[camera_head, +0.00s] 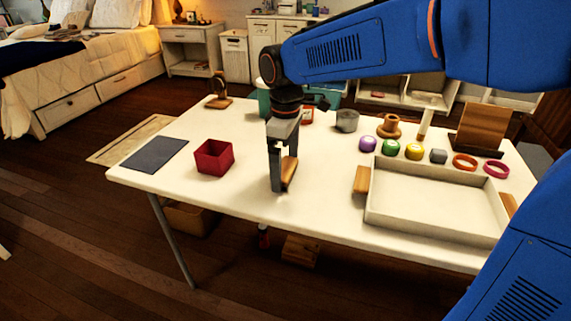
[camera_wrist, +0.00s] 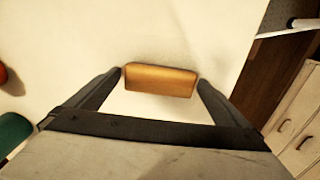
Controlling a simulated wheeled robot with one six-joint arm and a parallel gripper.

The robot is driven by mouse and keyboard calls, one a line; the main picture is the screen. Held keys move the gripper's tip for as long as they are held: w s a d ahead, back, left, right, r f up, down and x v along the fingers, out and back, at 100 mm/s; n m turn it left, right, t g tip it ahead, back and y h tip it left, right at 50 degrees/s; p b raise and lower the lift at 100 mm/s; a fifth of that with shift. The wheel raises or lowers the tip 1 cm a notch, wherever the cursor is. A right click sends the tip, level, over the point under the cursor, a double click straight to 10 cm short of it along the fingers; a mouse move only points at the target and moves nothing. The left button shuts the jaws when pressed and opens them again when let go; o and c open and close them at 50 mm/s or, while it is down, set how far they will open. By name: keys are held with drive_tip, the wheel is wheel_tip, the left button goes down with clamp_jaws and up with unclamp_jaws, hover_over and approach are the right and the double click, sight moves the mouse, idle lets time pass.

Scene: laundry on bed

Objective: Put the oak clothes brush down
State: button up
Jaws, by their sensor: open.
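The oak clothes brush (camera_head: 289,174) is a small brown wooden block at the front middle of the white table (camera_head: 330,215). In the wrist view the brush (camera_wrist: 160,80) lies lengthwise between the two fingertips, over the white table top. My gripper (camera_head: 280,185) points down around the brush, low over the table. It is open; in the wrist view narrow gaps seem to show at the brush's ends. The brush's underside is hidden, and I cannot tell for certain that it rests flat on the table.
A red box (camera_head: 213,158) and a dark grey mat (camera_head: 155,154) are to the left. A white tray (camera_head: 435,205) with wooden handles stands to the right. Several small coloured items and a wooden stand (camera_head: 481,128) line the back right. Clear table lies between the red box and my gripper.

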sight(286, 168)
wheel_tip(286, 168, up, 12)
drive_tip(key=shift+r, duration=0.15)
idle(0.4)
